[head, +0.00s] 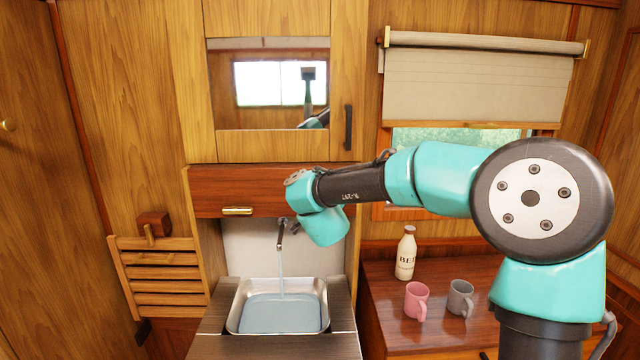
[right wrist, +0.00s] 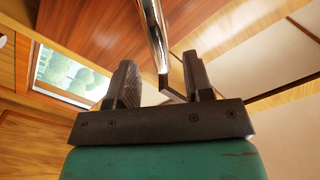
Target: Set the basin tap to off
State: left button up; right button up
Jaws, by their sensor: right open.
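The basin tap (head: 281,236) is a metal spout on the wall above the steel basin (head: 234,316). A thin stream of water (head: 282,275) runs from it into the basin, where water stands. My right arm reaches in from the right, its wrist just right of the tap; it mostly hides the gripper in the head view. In the right wrist view my right gripper (right wrist: 162,82) is open, and the chrome tap (right wrist: 153,35) shows between and beyond its fingers. I cannot tell whether they touch. My left gripper is not in view.
A bottle (head: 406,253), a pink mug (head: 416,300) and a grey mug (head: 460,298) stand on the cabinet at the right. A slatted wooden rack (head: 162,284) is left of the basin. A mirrored cabinet (head: 268,84) and brass-handled wooden panel (head: 238,204) are above.

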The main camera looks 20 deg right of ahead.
jog(key=shift+x, duration=2.1)
jog(key=shift+a, duration=0.1)
jog(key=shift+c, duration=0.2)
grip_shut()
